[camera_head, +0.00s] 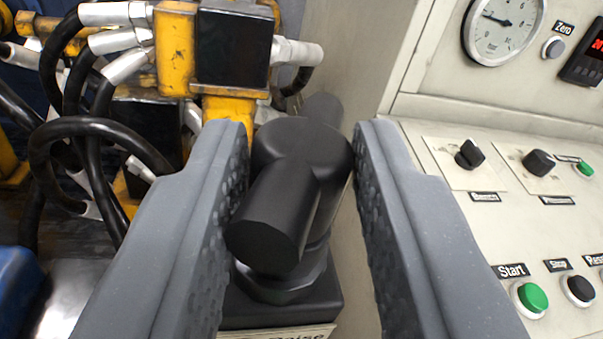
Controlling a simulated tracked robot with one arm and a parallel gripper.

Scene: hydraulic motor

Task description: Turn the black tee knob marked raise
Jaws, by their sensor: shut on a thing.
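The black tee knob (302,150) stands in the middle of the head camera view on a dark square base (285,307). Its thick crossbar runs from lower left, near me, to upper right. A label below the base is cut off by the bottom edge; it seems to read "Raise". My gripper (300,150) has its two grey padded fingers on either side of the knob and is shut on it. The left pad meets the near end of the bar, and the right pad lies against the knob's right side.
Yellow and black hydraulic blocks (177,50) with black hoses (75,130) crowd the left. A pale control panel (480,230) stands at right, with a gauge (503,25), rotary switches (468,154) and a green Start button (532,297), close to the right finger.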

